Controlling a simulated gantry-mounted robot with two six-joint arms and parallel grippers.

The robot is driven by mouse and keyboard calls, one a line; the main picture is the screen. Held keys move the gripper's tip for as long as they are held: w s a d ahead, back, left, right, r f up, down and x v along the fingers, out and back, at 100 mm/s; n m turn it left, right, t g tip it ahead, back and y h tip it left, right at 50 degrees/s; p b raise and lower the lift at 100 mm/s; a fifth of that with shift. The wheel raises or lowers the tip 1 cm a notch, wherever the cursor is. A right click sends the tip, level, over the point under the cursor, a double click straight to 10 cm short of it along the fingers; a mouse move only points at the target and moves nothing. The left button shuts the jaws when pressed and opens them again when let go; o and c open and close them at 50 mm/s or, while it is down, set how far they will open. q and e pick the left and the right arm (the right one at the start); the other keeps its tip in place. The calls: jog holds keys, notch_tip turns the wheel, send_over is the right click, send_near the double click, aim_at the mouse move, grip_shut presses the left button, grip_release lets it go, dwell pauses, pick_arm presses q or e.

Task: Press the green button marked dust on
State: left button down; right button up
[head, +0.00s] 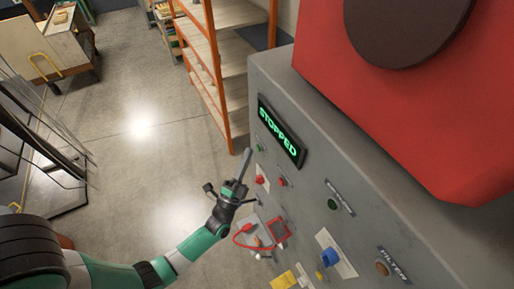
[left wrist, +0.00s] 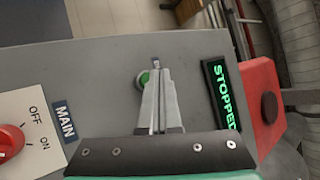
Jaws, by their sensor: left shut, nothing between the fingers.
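The grey control panel (head: 300,175) shows a small green button (head: 259,147) below the lit STOPPED display (head: 281,133), and a darker green button (head: 332,204) beside a dark label plate farther right. No label reading dust on is legible. My left gripper (head: 246,155) is shut and empty, its fingertips at the panel's left side near the small green button. In the left wrist view a green button (left wrist: 143,78) shows just left of the shut fingers, which partly cover it. I cannot tell whether they touch it. My right gripper is not in view.
A red switch with a white OFF/ON plate (left wrist: 22,124) lies beside a MAIN label. The panel also carries red buttons, a blue knob (head: 329,257) and an orange button (head: 382,268) by a FILTER label.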

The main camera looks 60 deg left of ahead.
pick_arm(q)
jog(key=shift+w, duration=0.35)
jog(key=shift+w, duration=0.35)
dwell(0.5)
dwell(0.3)
jog(key=shift+s, duration=0.8)
jog(key=shift+s, duration=0.1)
jog(key=s+p, duration=0.1)
jog(key=s, duration=0.3)
jog(key=shift+s, duration=0.4)
dwell(0.5)
